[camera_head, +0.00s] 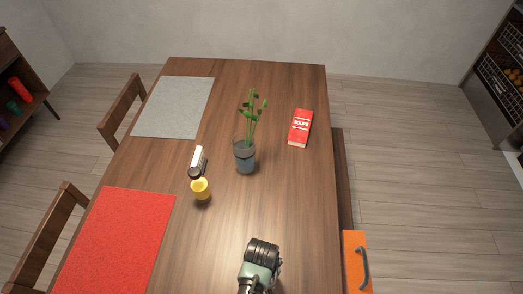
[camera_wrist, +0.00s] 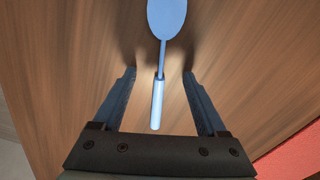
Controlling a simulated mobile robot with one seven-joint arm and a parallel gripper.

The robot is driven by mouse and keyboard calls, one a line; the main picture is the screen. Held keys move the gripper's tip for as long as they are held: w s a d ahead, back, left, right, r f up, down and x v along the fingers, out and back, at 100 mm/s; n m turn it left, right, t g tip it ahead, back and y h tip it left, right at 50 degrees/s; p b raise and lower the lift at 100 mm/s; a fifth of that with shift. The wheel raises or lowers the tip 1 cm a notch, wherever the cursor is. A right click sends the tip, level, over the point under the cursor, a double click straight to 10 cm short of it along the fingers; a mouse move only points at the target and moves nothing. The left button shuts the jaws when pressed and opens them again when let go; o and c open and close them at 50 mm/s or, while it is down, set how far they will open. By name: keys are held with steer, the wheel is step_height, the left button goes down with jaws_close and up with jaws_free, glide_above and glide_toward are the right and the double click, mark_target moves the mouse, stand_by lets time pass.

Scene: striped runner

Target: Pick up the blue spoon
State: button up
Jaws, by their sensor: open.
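The blue spoon (camera_wrist: 158,85) lies on the wooden table in the wrist view. Its bowl points to the top of the picture and its light blue handle points down. My gripper (camera_wrist: 160,77) is open, with one finger on each side of the handle. I see a gap between the handle and both fingers. In the head view, my arm (camera_head: 262,256) is over the near part of the table, and the spoon and my fingers are hidden there.
A red mat (camera_head: 115,240) and a grey mat (camera_head: 173,107) lie at left. Chairs flank the table.

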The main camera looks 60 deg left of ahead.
jaws_close()
stand_by(0.3)
steer(key=shift+r, duration=0.1)
